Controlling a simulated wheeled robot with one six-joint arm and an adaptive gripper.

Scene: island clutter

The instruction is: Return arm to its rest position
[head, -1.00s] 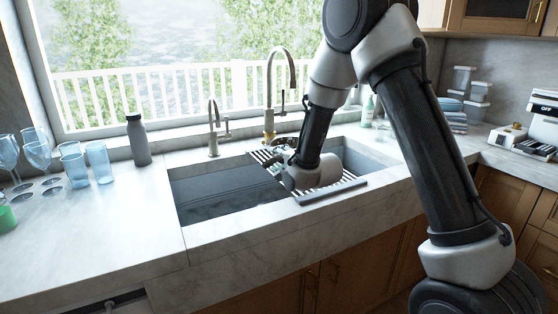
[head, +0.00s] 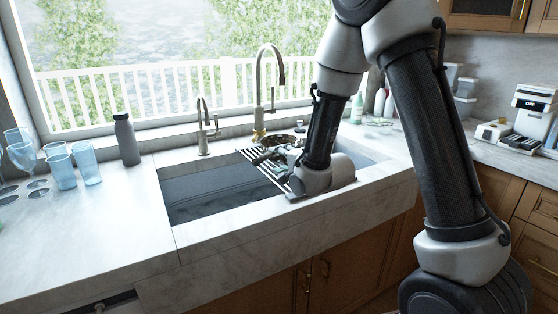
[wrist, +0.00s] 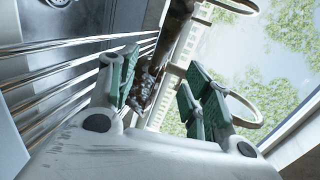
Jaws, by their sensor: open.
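My arm reaches down over the right part of the sink (head: 205,190). My gripper (head: 272,158) is low over the slatted drying rack (head: 262,171) that lies across the sink. In the wrist view my gripper (wrist: 163,88) has its two green-padded fingers spread apart, with nothing held between them. The metal bars of the rack (wrist: 45,95) run along the left of the wrist view. In the head view my wrist hides the rack's right part, and the fingertips are small and partly hidden.
A tall faucet (head: 259,95) and a round dark pan or bowl (head: 284,140) stand behind the rack. A smaller tap (head: 203,125), a grey bottle (head: 126,140) and blue glasses (head: 86,163) are to the left. Bottles (head: 357,108) and a coffee machine (head: 535,112) are to the right.

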